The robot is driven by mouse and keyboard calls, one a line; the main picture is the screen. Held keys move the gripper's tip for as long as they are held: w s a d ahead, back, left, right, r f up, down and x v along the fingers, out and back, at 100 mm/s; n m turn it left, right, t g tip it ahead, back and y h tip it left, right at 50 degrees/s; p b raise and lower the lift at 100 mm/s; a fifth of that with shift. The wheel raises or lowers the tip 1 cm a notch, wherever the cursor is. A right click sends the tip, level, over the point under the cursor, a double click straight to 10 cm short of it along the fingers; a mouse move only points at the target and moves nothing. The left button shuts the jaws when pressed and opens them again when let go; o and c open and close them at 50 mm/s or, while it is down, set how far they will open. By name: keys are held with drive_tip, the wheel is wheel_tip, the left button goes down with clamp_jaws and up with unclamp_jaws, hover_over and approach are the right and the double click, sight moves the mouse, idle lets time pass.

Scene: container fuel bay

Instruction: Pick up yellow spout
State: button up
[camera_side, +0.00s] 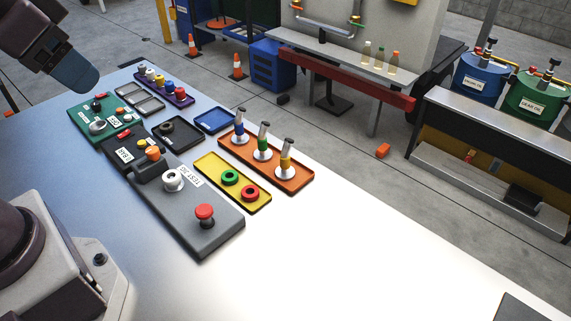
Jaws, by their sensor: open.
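The yellow spout (286,163) stands upright in the orange tray (297,185). It has a white round base, a yellow band and a grey tilted tip. It is the nearest and rightmost of three similar spouts. The green spout (263,145) and the blue spout (240,128) stand behind it to the left. Part of my arm shows at the upper left, well away from the spouts.
Left of the orange tray lies a yellow tray (222,184) with green and red rings. Beyond it is a grey test jig (200,235) with a red button. A blue tray (214,121) lies behind.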

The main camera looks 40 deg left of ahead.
wheel_tip(320, 180, down, 2)
drive_tip(key=w+g, duration=0.2)
drive_tip(key=m+g, duration=0.4)
drive_tip(key=m, duration=2.2)
hover_over(285, 146)
wheel_tip(285, 146, down, 16)
wheel_tip(285, 146, down, 6)
drive_tip(key=shift+s+d+f, duration=0.1)
drive_tip(key=shift+s+f, duration=0.05)
drive_tip(key=shift+w+f, duration=0.2)
drive_tip(key=shift+f, duration=2.95)
